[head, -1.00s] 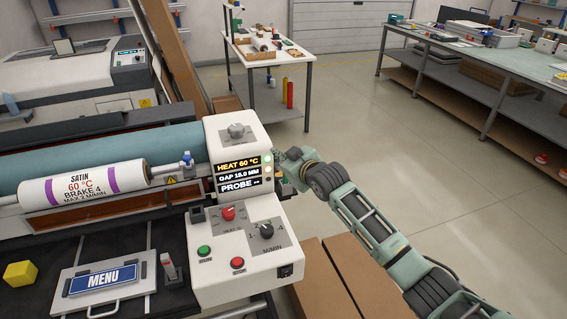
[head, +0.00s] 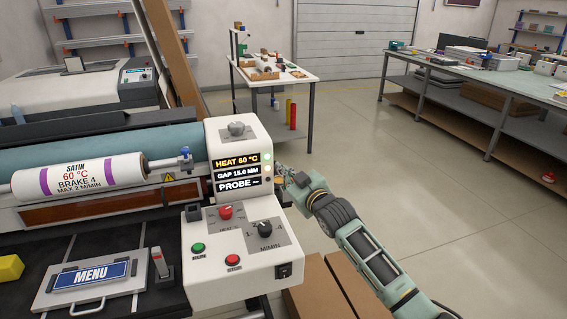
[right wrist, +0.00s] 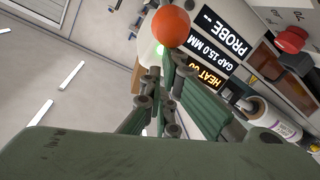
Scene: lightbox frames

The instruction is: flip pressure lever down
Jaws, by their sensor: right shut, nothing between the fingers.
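The console (head: 212,274) of the laminator carries a display (head: 237,172) reading HEAT 60 °C, GAP 15.0 MM and PROBE. My right gripper (head: 281,174) is at the right side of this console, level with the lower display lines. In the right wrist view, an orange ball knob (right wrist: 171,27), perhaps the pressure lever's end, is just beyond the fingertips of my right gripper (right wrist: 172,62). The fingers are shut and empty; whether they touch the knob I cannot tell. I cannot make out the lever in the head view. My left gripper is out of view.
The console top has a red knob (head: 225,212), a black knob (head: 264,229), a green button (head: 198,247) and a red button (head: 233,260). A labelled roll (head: 78,178) lies left of it. Cardboard boxes (head: 318,290) stand below my right arm.

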